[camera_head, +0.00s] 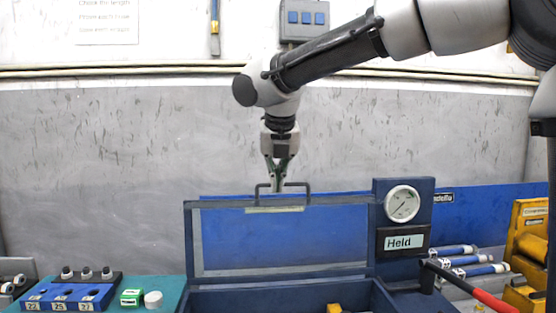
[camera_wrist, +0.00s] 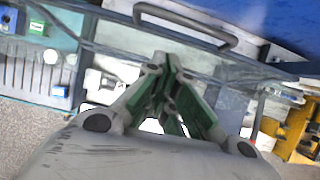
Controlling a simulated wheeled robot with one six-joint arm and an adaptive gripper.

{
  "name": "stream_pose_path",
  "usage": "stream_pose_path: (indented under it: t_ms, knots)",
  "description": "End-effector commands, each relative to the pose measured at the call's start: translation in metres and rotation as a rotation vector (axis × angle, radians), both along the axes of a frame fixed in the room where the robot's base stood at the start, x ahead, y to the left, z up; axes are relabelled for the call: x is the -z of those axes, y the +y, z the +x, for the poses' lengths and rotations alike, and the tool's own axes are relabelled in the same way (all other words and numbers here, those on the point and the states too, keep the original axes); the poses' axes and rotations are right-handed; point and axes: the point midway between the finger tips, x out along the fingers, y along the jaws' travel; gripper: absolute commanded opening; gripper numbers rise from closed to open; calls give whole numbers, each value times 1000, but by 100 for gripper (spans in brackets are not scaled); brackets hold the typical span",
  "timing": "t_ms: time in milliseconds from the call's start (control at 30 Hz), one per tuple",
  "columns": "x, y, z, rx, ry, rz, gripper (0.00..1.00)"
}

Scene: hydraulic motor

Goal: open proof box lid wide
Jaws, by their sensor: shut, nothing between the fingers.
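The proof box lid (camera_head: 193,240) is a dark blue frame with a clear panel, standing raised and near upright behind the box body (camera_head: 230,300). A dark bar handle (camera_head: 302,186) sits on its top edge; it also shows in the wrist view (camera_wrist: 185,22). My gripper (camera_head: 279,184) points down at the lid's top edge beside the handle, with its fingertips close together. In the wrist view the green-padded fingers (camera_wrist: 166,62) meet with nothing between them, and the handle lies beyond the tips. I cannot tell whether the fingers touch the lid.
A pressure gauge (camera_head: 402,204) above a "Held" sign (camera_head: 404,242) stands right of the lid. A red-handled lever (camera_head: 480,291) and blue-white cylinders (camera_head: 470,262) lie at right. A blue numbered block (camera_head: 68,297) and green box (camera_head: 131,297) are at left. A grey wall stands behind.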

Motion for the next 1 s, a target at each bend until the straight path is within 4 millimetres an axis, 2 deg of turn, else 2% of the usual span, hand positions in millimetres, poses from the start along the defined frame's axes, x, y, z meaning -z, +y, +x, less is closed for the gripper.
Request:
stream_pose_path:
  t_ms: [33, 133, 300, 767, 867, 1000]
  knots:
    - [9, 0, 4, 0, 1, -1, 0]
    - [13, 1, 21, 3, 1, 0, 0]
    - [18, 2, 36, 2, 0, 1, 0]
    - [20, 3, 42, 1, 0, 0, 0]
    - [21, 4, 56, 1, 1, -1, 0]
    - [24, 5, 87, 4, 1, 1, 0]
